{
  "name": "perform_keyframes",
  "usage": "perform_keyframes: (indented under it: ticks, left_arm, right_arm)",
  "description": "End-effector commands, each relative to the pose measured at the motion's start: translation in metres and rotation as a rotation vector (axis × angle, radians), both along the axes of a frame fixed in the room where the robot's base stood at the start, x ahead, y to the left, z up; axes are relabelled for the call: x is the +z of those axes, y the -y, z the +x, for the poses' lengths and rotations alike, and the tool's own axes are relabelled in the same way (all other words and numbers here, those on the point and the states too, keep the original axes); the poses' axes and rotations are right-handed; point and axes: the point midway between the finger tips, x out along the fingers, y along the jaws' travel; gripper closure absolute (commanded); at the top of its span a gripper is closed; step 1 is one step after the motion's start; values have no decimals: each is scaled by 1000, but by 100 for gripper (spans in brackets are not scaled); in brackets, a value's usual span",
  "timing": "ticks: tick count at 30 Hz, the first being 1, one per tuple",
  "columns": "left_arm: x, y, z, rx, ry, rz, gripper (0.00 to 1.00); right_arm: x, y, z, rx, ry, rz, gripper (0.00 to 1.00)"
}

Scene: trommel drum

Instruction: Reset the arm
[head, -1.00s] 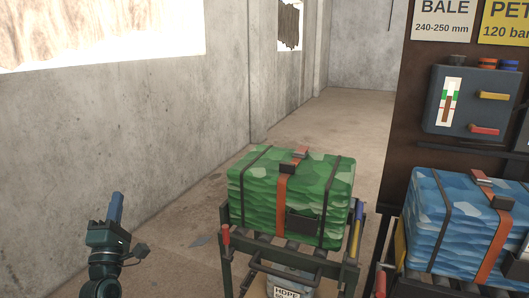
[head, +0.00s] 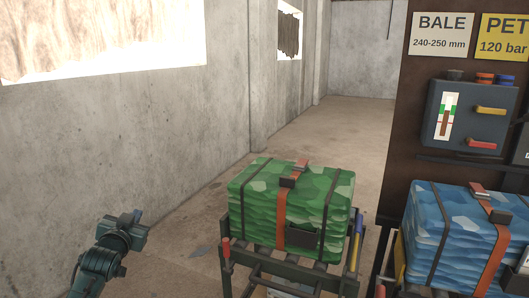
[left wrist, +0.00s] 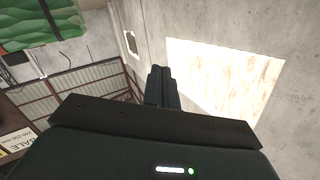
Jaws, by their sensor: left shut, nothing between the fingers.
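My left gripper (head: 137,216) is at the lower left in the head view, in front of the concrete wall and left of the green bale (head: 290,207), apart from it. In the left wrist view its two dark fingers (left wrist: 163,86) are together, with nothing between them. The green bale, with dark straps and one orange strap, rests on a dark roller cart. It also shows at the upper left in the left wrist view (left wrist: 40,20). My right gripper is not in view.
A blue strapped bale (head: 455,235) stands at the right, below a grey control box (head: 468,115) with a gauge and levers. Signs (head: 441,34) hang above. A bright window opening (head: 100,40) is in the left wall.

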Motion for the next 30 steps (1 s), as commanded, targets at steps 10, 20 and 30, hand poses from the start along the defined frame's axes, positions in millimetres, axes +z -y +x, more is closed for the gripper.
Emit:
perform_keyframes:
  ticks: [10, 20, 30]
  left_arm:
    - [-141, 84, -111, -132, -196, -65, 100]
    - [-231, 174, -304, -241, -438, -233, 100]
    - [-236, 201, -383, -254, -531, -322, 100]
  right_arm:
    - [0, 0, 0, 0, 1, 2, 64]
    - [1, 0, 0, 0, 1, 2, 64]
    - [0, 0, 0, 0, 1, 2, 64]
